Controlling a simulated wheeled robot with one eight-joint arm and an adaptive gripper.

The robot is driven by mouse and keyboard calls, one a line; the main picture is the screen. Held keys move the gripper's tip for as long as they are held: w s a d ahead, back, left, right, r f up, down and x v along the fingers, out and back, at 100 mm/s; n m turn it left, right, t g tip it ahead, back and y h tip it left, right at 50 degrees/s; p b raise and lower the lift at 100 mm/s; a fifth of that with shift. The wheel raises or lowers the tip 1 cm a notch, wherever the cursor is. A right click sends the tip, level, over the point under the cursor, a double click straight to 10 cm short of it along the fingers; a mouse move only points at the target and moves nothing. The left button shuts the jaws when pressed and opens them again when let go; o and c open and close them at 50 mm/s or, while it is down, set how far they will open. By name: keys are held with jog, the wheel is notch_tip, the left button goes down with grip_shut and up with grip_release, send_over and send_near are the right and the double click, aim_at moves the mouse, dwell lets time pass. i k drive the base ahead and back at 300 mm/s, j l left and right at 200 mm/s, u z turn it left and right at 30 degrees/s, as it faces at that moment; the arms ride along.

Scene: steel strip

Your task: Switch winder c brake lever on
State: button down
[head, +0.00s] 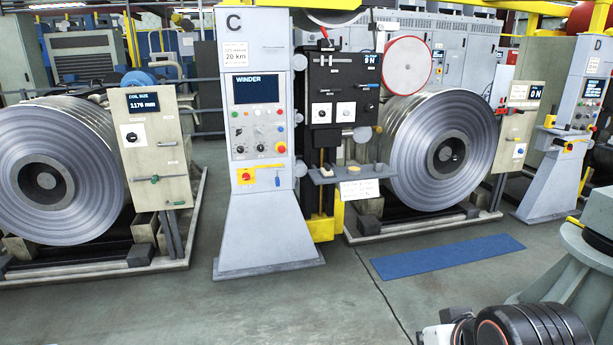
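The winder C column (255,215) is a light grey stand marked "C", left of the middle in the head view. Its panel carries a dark "WINDER" screen (256,89), with knobs and coloured buttons below. Near the panel's bottom, a thin yellow bar (262,167) has a small blue handle (277,181) hanging down at its right end; this looks like the brake lever, but its label is too small to read. A red rotary switch on a yellow plate (245,176) sits left of it. Black and white parts of my arm show at the lower right; my gripper is not visible.
Large steel coils stand left (60,215) and right (410,165) of the column on low frames. A coil-size panel (155,165) and a black control unit (340,95) flank it. A blue mat (447,257) lies right. The floor in front is clear.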

aim_at(323, 29)
jog(key=i, duration=3.3)
jog(key=u, duration=0.45)
